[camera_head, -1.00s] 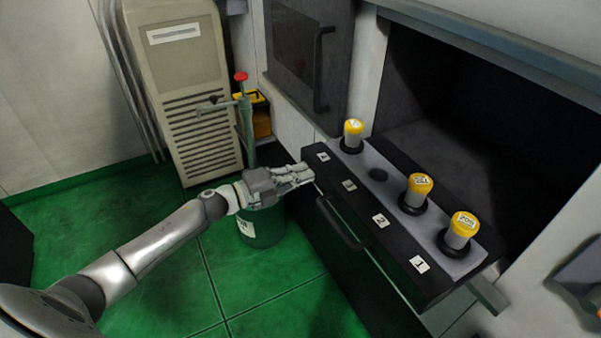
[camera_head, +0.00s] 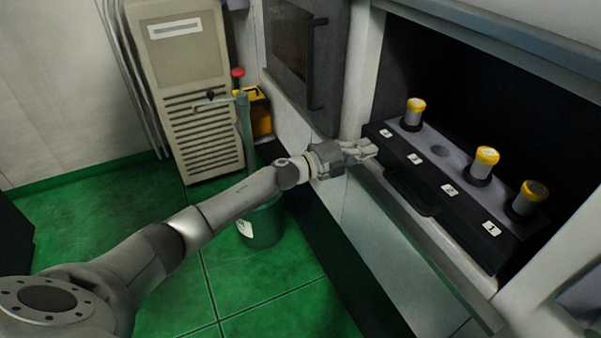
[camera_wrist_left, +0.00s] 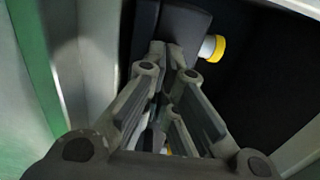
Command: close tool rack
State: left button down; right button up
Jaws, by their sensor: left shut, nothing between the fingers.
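The tool rack (camera_head: 455,190) is a black drawer front with a dark handle (camera_head: 412,193), numbered white labels and several yellow-capped tools standing in its grey top. It sits mostly inside the dark machine opening, with its front near the sill. My left gripper (camera_head: 371,152) is shut and empty, with its fingertips at the left end of the rack front. In the left wrist view the shut fingers (camera_wrist_left: 170,60) point at the dark rack end (camera_wrist_left: 180,25), and one yellow-capped tool (camera_wrist_left: 212,48) shows beyond. I cannot tell exact contact. My right gripper is not in view.
A beige cabinet (camera_head: 185,85) stands at the back left, with a green canister (camera_head: 262,222) holding a pump and a yellow box (camera_head: 260,112) beside it. A dark machine door (camera_head: 295,50) is left of the opening. Green floor is free at left.

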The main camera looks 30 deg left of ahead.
aim_at(377, 146)
pick_arm(q)
jog(key=b+x, duration=0.1)
jog(key=x, duration=0.3)
jog(key=shift+d+f, duration=0.1)
jog(key=shift+f, duration=0.1)
jog(key=b+x, duration=0.2)
jog(key=x, duration=0.2)
jog(key=shift+r, duration=0.15)
jog(key=shift+w, duration=0.15)
jog(key=shift+r, duration=0.25)
jog(key=shift+r, duration=0.1)
